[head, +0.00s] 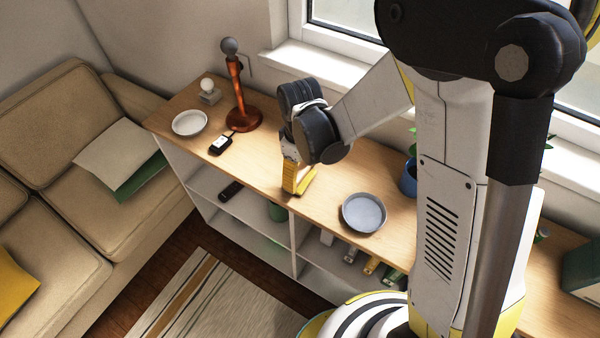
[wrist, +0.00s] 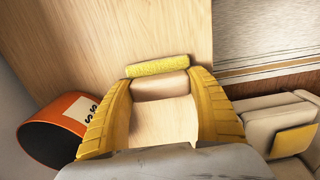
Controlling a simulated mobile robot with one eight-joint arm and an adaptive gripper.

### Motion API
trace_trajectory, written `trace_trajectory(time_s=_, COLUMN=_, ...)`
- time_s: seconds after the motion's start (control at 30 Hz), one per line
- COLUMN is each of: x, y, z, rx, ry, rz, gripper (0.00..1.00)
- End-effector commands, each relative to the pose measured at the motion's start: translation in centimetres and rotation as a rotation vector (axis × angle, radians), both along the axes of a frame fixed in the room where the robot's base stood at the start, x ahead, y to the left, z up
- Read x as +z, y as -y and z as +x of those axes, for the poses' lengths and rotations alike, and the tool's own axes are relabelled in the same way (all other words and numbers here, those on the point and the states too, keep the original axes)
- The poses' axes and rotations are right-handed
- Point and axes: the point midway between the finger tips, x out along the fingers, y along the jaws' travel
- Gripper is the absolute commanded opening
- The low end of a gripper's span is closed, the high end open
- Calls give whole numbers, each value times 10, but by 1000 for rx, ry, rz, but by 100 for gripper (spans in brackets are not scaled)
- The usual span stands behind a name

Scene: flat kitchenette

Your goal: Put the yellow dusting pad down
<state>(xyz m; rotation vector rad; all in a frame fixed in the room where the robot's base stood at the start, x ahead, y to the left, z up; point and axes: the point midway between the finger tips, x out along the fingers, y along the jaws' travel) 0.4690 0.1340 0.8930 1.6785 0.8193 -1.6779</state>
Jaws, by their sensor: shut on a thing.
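The yellow dusting pad (wrist: 157,66) shows in the wrist view as a fuzzy yellow strip along a pale beige body, between my fingertips. My gripper (wrist: 162,90) is shut on it, with one yellow ribbed finger on each side. In the head view my gripper (head: 293,178) points down over the front part of the wooden shelf top (head: 262,160). The pad is hard to separate from the yellow fingers there. I cannot tell whether the pad touches the wood.
A grey-blue dish (head: 364,212) lies right of my gripper, with a blue pot (head: 409,178) behind it. To the left are a black handset (head: 221,143), an orange-brown stand (head: 238,95) and a white plate (head: 190,123). Bare wood lies between handset and gripper.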

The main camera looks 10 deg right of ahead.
Motion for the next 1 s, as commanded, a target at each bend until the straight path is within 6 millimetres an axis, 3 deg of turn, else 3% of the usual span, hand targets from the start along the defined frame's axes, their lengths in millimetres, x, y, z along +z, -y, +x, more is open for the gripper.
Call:
trace_trajectory(time_s=0.03, x=-3, y=0, z=0, rx=0, ry=0, rz=0, gripper=28)
trace_trajectory(time_s=0.07, x=-3, y=0, z=0, rx=0, ry=0, rz=0, gripper=72)
trace_trajectory(time_s=0.1, x=-2, y=0, z=0, rx=0, ry=0, rz=0, gripper=85)
trace_trajectory(time_s=0.13, x=-2, y=0, z=0, rx=0, ry=0, rz=0, gripper=90)
trace_trajectory(time_s=0.43, x=-1, y=0, z=0, rx=0, ry=0, rz=0, gripper=90)
trace_trajectory(time_s=0.57, x=10, y=0, z=0, rx=0, ry=0, rz=0, gripper=90)
trace_trajectory(time_s=1.0, x=103, y=0, z=0, rx=0, ry=0, rz=0, gripper=90)
